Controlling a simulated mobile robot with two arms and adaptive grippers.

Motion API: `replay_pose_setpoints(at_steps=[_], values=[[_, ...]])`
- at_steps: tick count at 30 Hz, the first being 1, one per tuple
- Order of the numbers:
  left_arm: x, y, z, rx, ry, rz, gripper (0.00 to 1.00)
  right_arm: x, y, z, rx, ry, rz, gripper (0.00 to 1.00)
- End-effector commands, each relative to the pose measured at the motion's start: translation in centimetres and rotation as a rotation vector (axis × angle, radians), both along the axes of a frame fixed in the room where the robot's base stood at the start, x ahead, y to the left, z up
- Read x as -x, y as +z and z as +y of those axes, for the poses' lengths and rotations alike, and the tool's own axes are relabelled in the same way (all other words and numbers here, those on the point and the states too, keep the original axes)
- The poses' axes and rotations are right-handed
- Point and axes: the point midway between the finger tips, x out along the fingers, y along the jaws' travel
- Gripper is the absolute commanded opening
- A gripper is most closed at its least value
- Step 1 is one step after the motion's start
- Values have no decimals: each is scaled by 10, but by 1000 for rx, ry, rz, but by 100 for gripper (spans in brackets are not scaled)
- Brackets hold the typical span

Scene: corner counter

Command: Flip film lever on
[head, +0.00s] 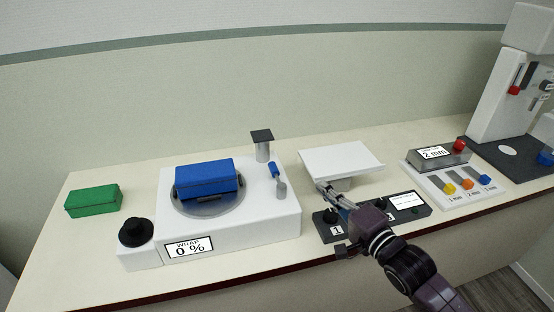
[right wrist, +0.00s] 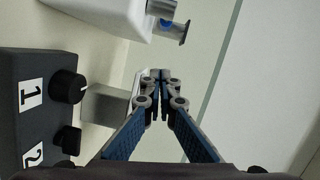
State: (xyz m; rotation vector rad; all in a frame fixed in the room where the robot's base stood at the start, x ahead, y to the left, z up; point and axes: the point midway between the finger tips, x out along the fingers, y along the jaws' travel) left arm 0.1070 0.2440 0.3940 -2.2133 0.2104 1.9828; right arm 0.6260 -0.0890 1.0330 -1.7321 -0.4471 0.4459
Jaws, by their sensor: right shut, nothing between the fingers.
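The wrapping machine (head: 270,218) is a white base with a round turntable (head: 215,208) and a "WRAP 0 %" label. A small blue lever (head: 273,170), which looks like the film lever, sits on its right side beside a short grey cylinder (head: 281,189). A bit of blue also shows in the right wrist view (right wrist: 165,24), against a grey post. My right gripper (head: 321,187) is shut and empty, to the right of the machine and apart from the lever. Its closed fingertips show in the right wrist view (right wrist: 160,76). My left gripper is out of view.
A blue box (head: 207,178) rests on the turntable. A grey post (head: 262,150) with a dark cap stands behind the lever. A white tilted tray (head: 340,158) and a dark knob panel (head: 408,207) lie near my right arm. A green box (head: 93,201) is at left.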

Motion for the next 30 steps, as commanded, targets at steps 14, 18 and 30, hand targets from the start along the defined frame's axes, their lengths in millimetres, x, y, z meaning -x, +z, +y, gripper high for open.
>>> replay_pose_setpoints(at_steps=[14, 18, 30], values=[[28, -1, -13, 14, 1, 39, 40, 0, 4, 2, -8, 5, -1, 0], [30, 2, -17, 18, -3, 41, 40, -10, 5, 7, -9, 3, -2, 0], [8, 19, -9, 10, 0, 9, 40, -71, 3, 46, -8, 4, -1, 0]])
